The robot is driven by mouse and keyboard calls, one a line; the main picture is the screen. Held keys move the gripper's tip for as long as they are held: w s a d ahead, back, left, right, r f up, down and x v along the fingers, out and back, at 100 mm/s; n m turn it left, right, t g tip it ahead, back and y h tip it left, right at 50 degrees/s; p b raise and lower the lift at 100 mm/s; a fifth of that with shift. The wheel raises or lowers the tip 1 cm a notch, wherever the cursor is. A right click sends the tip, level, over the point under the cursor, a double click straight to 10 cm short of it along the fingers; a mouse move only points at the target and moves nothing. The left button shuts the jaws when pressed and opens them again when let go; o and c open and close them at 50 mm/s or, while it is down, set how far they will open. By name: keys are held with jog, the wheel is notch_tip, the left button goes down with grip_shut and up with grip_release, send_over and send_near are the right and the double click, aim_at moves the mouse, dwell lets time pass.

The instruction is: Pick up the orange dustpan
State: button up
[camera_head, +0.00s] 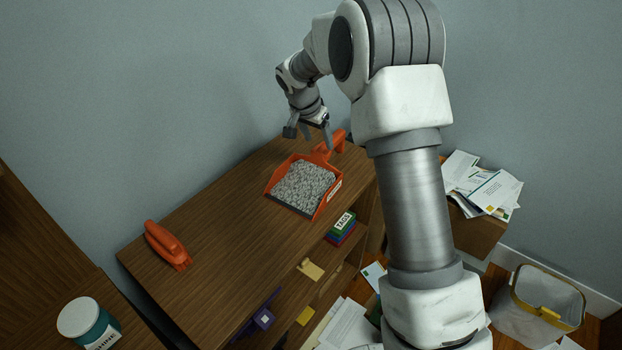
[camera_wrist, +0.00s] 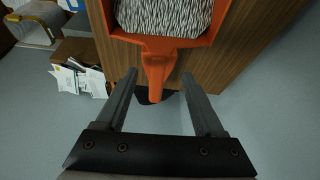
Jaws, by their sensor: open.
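The orange dustpan (camera_head: 323,207) lies on the wooden shelf top (camera_head: 225,225), filled with grey shredded material (camera_head: 303,187). Its handle points to the back right, toward the wall. In the wrist view the dustpan's handle (camera_wrist: 157,72) points down toward the space between my fingers. My gripper (camera_head: 309,136) is open and empty, above and near the handle end. In the wrist view my gripper's fingers (camera_wrist: 158,85) stand to the left and right of the handle's line. I cannot tell the exact height gap.
An orange brush-like object (camera_head: 168,245) lies at the shelf top's left end. A teal jar with a white lid (camera_head: 90,325) stands lower left. Papers (camera_head: 482,187) and a bin (camera_head: 540,305) are at the right. The wall is close behind the dustpan handle.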

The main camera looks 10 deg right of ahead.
aim_at(324, 147)
jog(key=x, duration=0.5)
jog(key=b+x, duration=0.1)
jog(key=x, duration=0.1)
jog(key=shift+w+d+f, duration=0.2)
jog(key=shift+w+d, duration=0.15)
jog(key=shift+d, duration=0.05)
grip_shut()
